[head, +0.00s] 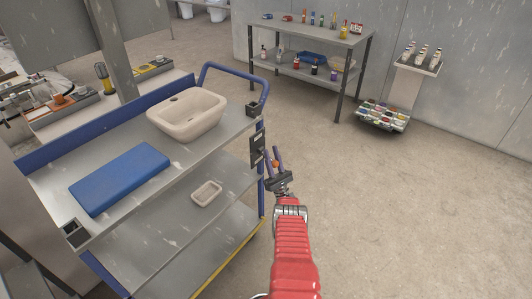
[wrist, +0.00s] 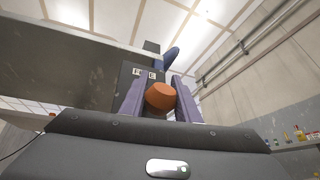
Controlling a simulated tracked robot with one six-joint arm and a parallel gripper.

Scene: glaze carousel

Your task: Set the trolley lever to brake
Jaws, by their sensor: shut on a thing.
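The trolley (head: 216,146) is a grey shelved cart with blue posts and a blue push handle. A dark lever plate (head: 257,150) is fixed to its right corner post; it also shows in the wrist view (wrist: 127,74) with small marks too small to read. The lever's orange knob (head: 275,163) stands out from the plate. My gripper (head: 274,160) is at the plate, its two purple fingers on either side of the knob. In the wrist view my gripper (wrist: 160,98) is shut on the orange knob (wrist: 160,96). The lever's shaft is hidden behind the knob.
A cream basin (head: 187,126) and a blue slab (head: 120,178) sit on the trolley top, and a small tray (head: 206,193) on its shelf. The floor to the right is clear.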

